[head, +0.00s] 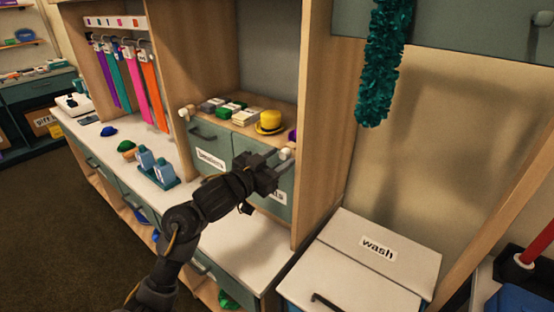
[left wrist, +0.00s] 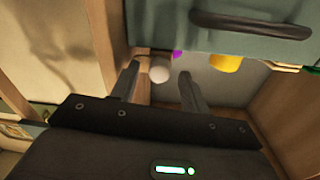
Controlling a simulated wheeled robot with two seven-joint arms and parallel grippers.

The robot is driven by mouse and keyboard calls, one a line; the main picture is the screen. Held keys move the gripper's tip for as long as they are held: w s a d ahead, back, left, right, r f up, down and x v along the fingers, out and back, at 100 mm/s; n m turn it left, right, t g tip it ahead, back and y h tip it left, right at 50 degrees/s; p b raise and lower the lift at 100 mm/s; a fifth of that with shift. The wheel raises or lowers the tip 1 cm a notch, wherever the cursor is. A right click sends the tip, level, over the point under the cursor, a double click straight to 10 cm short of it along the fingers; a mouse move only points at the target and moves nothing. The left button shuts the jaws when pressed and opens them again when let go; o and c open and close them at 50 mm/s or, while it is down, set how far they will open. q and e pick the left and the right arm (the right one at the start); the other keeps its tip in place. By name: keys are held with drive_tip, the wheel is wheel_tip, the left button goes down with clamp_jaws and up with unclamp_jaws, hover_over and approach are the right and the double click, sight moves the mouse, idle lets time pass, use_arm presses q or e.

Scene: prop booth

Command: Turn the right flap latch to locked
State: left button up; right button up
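The right flap latch shows as a pale rounded knob (head: 286,154) at the upper right corner of the right green flap (head: 277,206). My left gripper (head: 275,160) is at this knob, in front of the flap, and hides part of the flap and its label. In the left wrist view the two fingers (left wrist: 159,78) are spread, with the white knob (left wrist: 158,74) between their tips. There is a gap at the knob's sides; I cannot tell whether a finger touches it. The latch's turn position is not clear. My right gripper is not in view.
The left flap (head: 205,140) has its own pale latch (head: 186,112). A yellow hat (head: 269,122) and stacked cards (head: 222,108) stand on the shelf above. A wooden side panel (head: 318,150) rises close right of the gripper. A white "wash" lid (head: 380,245) lies lower right.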

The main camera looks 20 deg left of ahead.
use_arm(q)
drive_tip(key=c, duration=0.9)
drive_tip(key=shift+c, duration=0.2)
drive_tip(key=shift+m, duration=1.2)
drive_tip(key=m, duration=0.3)
drive_tip(key=shift+m+b, duration=0.3)
drive_tip(key=m+b, duration=0.2)
drive_tip(key=m, duration=0.3)
drive_tip(key=shift+y, duration=0.4)
drive_tip(key=m+b, duration=0.2)
drive_tip(key=m, duration=0.2)
drive_tip(key=shift+d+m+b, duration=0.1)
drive_tip(key=shift+m+b, duration=0.6)
drive_tip(key=shift+m, duration=0.3)
drive_tip(key=shift+r, duration=0.1)
